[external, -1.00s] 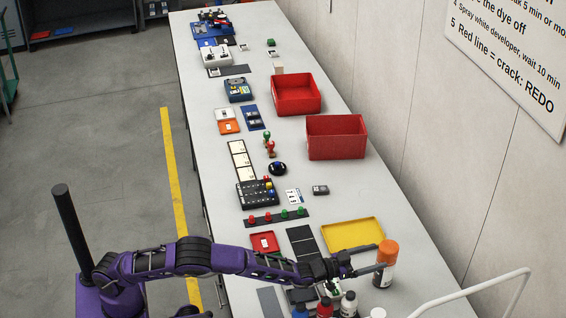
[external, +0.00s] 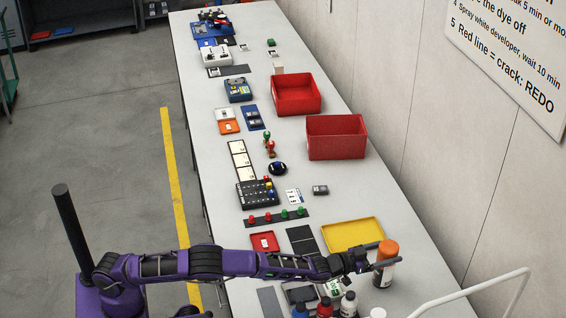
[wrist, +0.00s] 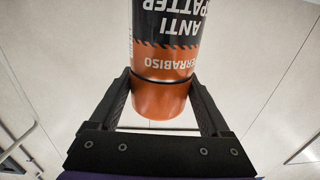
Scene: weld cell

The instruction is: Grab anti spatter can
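The anti spatter can (external: 384,274) stands upright near the front right of the bench, with an orange cap and a dark and white body. In the wrist view the can (wrist: 168,40) appears upside down, its "ANTI SPATTER" lettering inverted. My gripper (external: 383,255) is open, with one finger on each side of the can just below the cap. In the wrist view the fingers of my gripper (wrist: 161,84) straddle the can closely. I cannot tell whether either finger touches it.
Red bins (external: 336,137) stand farther back. The wall runs along the right.

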